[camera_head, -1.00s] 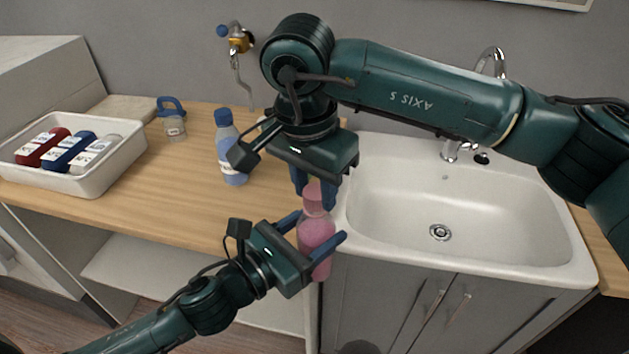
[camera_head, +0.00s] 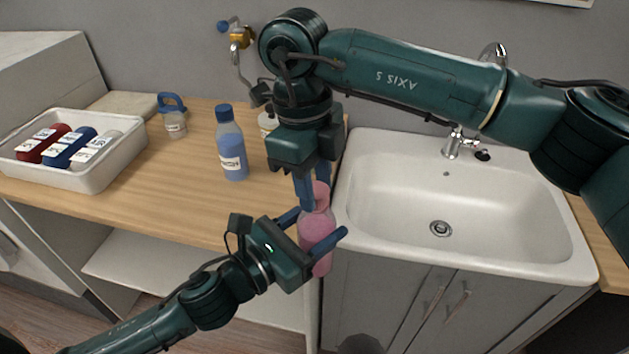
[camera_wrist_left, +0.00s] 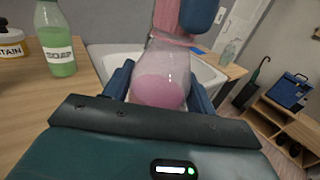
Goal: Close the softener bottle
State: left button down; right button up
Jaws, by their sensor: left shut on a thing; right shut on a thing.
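The softener bottle, a clear bottle with pink liquid (camera_head: 317,228), is upright in front of the counter edge, left of the sink. My left gripper (camera_head: 313,228) is shut around its body. The bottle also fills the middle of the left wrist view (camera_wrist_left: 162,82), between the blue fingers. A pink cap (camera_head: 321,192) is at the bottle's top. My right gripper (camera_head: 313,190) points down from above and is shut on this cap. In the left wrist view the cap (camera_wrist_left: 172,18) meets the bottle's top; I cannot tell how tightly it sits. My right fingers partly hide it.
A blue bottle (camera_head: 231,150) and a small jar with a blue handle (camera_head: 174,122) stand on the wooden counter (camera_head: 185,200). A white tray (camera_head: 105,178) holds several bottles at left. The sink (camera_head: 460,215) is empty. A green soap bottle (camera_wrist_left: 58,45) shows in the left wrist view.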

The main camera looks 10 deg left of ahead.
jog(key=m, duration=0.4)
jog(key=shift+w+m, duration=0.1)
jog(key=shift+m, duration=0.3)
jog(key=m, duration=0.4)
jog(key=shift+d+m+g+y, duration=0.15)
jog(key=shift+m+g+y, duration=0.15)
jog(key=shift+g+y, duration=0.1)
jog(key=m, duration=0.4)
jog(key=shift+m, duration=0.3)
jog(key=m+y, duration=0.1)
jog(key=m, duration=0.3)
jog(key=shift+d+m, duration=0.1)
jog(key=shift+m, duration=0.3)
jog(key=o, duration=0.9)
jog(key=shift+r, duration=2.25)
jog(key=shift+c, duration=0.2)
